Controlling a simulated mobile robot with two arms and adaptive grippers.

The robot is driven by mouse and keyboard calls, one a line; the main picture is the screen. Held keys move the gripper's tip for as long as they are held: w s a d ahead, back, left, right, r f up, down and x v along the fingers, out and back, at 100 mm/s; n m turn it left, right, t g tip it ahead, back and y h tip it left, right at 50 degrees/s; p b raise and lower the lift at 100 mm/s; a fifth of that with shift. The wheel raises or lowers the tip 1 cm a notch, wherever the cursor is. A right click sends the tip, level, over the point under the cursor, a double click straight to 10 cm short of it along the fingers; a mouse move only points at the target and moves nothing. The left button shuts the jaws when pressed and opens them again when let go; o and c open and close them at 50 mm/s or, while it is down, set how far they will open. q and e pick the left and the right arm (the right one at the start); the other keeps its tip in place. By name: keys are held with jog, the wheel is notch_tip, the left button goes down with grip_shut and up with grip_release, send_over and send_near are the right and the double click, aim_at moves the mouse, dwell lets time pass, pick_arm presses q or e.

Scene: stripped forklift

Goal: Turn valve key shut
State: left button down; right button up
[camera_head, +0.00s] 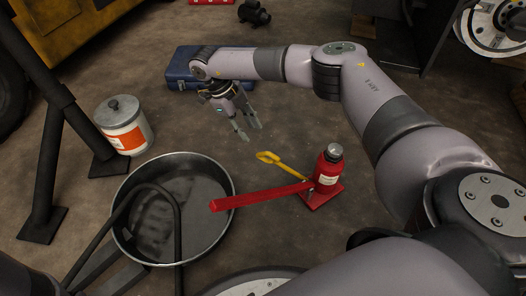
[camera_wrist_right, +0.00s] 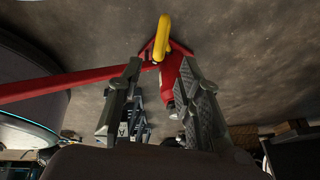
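A red bottle jack (camera_head: 328,168) stands upright on the floor, and its long red handle (camera_head: 260,196) reaches left over the pan's rim. A yellow valve key (camera_head: 282,164) sticks out low on the jack's left side, its looped end pointing up-left. My right gripper (camera_head: 251,131) is open and empty, pointing down, up and left of the key and apart from it. In the right wrist view the yellow key (camera_wrist_right: 163,37) shows beyond the spread fingertips (camera_wrist_right: 160,66), roughly centred between them, with the red jack (camera_wrist_right: 172,75) behind. My left gripper is not in view.
A round metal pan (camera_head: 225,222) lies left of the jack, with a black loop over it. A white and orange can (camera_head: 124,128) and dark stand legs (camera_head: 50,165) are farther left. A blue toolbox (camera_head: 182,66) lies behind my right wrist.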

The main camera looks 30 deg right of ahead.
aim_at(264, 154)
jog(key=b+x, duration=0.6)
jog(key=x, duration=0.6)
jog(key=shift+f, duration=0.1)
grip_shut()
